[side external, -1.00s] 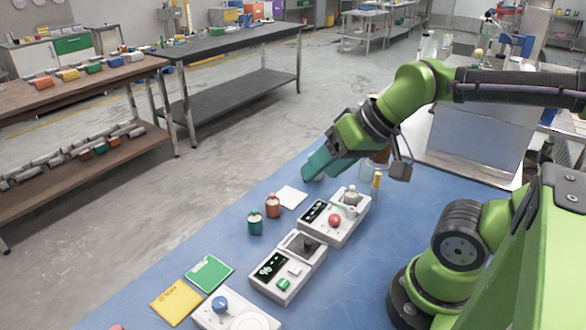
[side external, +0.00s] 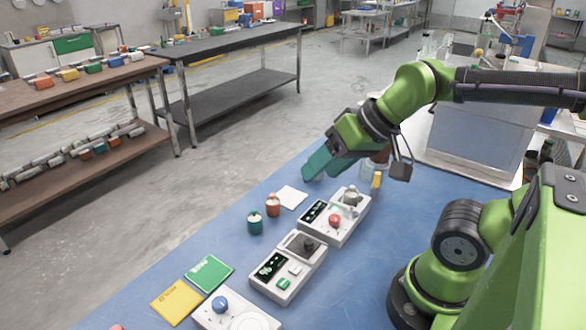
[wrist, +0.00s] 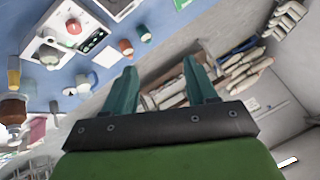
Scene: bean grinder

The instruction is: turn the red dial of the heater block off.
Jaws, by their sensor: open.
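The heater block (side external: 347,232) is a white box with a black display, standing on the blue table. Its red dial (side external: 335,220) sits on the top near the display, and a small grey-white vessel (side external: 351,195) stands behind the dial. In the wrist view the block (wrist: 41,47) and red dial (wrist: 73,26) show at the upper left. The dial's setting is too small to read. My gripper (side external: 316,165) is open and empty, above the table's far edge, beyond the block and apart from it. Its two teal fingers (wrist: 160,68) show in the wrist view with nothing between them.
A similar white device (side external: 288,268) with a green button stands in front of the block, and one with a blue knob (side external: 220,303) stands nearer. Red (side external: 272,205) and green (side external: 255,222) bottles stand left of the block. A yellow-capped vial (side external: 376,180) stands behind it.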

